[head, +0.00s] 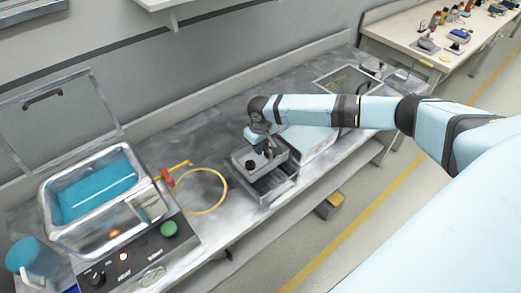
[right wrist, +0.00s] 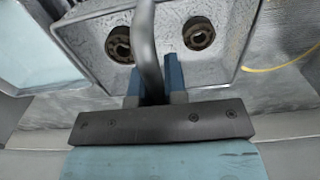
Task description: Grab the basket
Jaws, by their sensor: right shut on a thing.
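A small grey metal basket (head: 243,160) is on the bench in the middle of the head view, above or on a larger grey metal tray (head: 271,193). My right gripper (head: 261,143) is over it. In the right wrist view, the two blue fingers of the right gripper (right wrist: 153,78) are shut on the basket's curved grey handle (right wrist: 147,40). The basket (right wrist: 90,45) fills the top of that view. Two dark ring-shaped parts lie in it, a left one (right wrist: 118,43) and a right one (right wrist: 199,33). I cannot tell if the basket touches the tray. My left gripper is not in view.
An ultrasonic-type bath (head: 95,195) with blue liquid and a raised clear lid (head: 50,115) stands at the left. A yellow hose (head: 222,200) loops beside it. A light-blue-topped box (head: 308,142) is right of the basket. A second bench (head: 405,38) stands at back right.

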